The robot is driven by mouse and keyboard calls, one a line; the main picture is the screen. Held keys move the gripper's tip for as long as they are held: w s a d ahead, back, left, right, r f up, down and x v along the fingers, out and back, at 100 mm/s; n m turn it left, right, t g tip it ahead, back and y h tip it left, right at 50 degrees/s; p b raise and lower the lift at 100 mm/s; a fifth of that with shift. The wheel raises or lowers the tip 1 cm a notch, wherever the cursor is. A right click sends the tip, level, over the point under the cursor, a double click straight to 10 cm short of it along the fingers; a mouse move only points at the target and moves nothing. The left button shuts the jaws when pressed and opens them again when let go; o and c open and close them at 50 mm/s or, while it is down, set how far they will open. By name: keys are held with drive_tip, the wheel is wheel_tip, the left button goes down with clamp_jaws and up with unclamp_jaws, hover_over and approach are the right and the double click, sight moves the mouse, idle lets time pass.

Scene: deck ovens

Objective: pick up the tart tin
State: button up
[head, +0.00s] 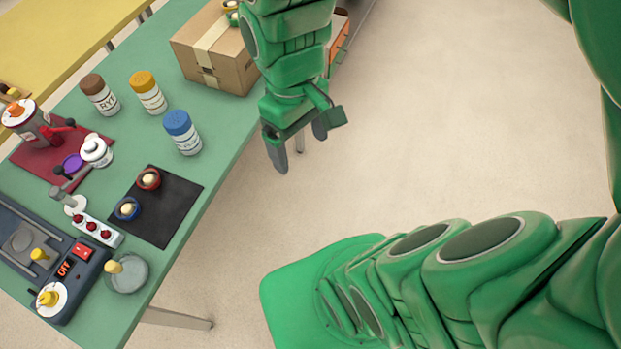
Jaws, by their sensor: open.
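My gripper (299,146) hangs fingers down past the right edge of the green table (205,140), over the floor. Its two dark fingers are apart, with nothing between them. I cannot tell for sure which thing is the tart tin. A shallow grey round dish (138,282) with a yellow knob stands near the table's front edge. A red cup (149,186) and a blue cup (121,215), each with a cream ball on top, stand on a black mat (170,215). All these are lower left of my gripper and apart from it.
Brown-lidded (101,97), yellow-lidded (149,95) and blue-lidded (183,134) jars stand mid-table. A cardboard box (222,72) stands at the back, close to my arm. A scale-like device (72,270) reading OFF and a white switch strip (97,229) are at lower left.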

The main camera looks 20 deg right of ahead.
drive_tip(key=w+a+f+n, duration=0.2)
drive_tip(key=w+a+n, duration=0.5)
drive_tip(key=w+a, duration=0.1)
drive_tip(key=n+t, duration=0.2)
drive_tip(key=n, duration=1.8)
hover_over(130, 211)
drive_tip(key=shift+s+d+f, duration=0.1)
drive_tip(key=shift+s+f, duration=0.1)
drive_tip(key=shift+f, duration=3.7)
drive_tip(key=shift+s+d+f, duration=0.1)
drive_tip(key=shift+s+f, duration=0.05)
drive_tip(key=shift+f, duration=3.75)
drive_tip(key=shift+w+a+f, duration=0.1)
drive_tip(key=shift+w+f, duration=0.05)
drive_tip(key=shift+f, duration=1.15)
drive_tip(key=shift+w+a+f, duration=0.1)
drive_tip(key=shift+w+f, duration=0.05)
drive_tip(key=shift+f, duration=1.1)
drive_tip(key=shift+c, duration=0.4)
drive_tip(key=c, duration=1)
